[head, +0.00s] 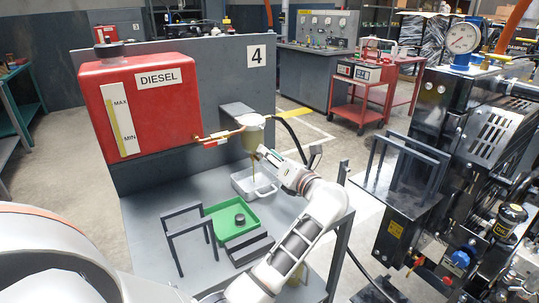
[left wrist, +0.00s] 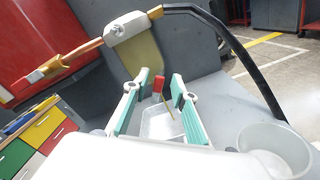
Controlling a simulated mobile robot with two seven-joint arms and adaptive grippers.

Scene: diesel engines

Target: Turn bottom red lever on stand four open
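The bottom red lever (left wrist: 158,84) is a small red handle below the yellowish filter bowl (left wrist: 139,52) of stand four. In the left wrist view it appears between the teal fingers of my left gripper (left wrist: 160,79), which are spread apart. I cannot tell how deep the lever sits between them; no contact shows. In the head view my left gripper (head: 262,154) is just below and right of the white filter head (head: 250,120), and the bottom lever is hidden. Another red lever (head: 215,143) is on the brass pipe from the tank. My right gripper is out of view.
The red diesel tank (head: 137,104) hangs on the grey panel marked 4 (head: 256,56). A black hose (left wrist: 235,45) curves right from the filter. A white tray (head: 240,182) and a green tray (head: 219,222) lie on the bench below. An engine (head: 470,140) stands at right.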

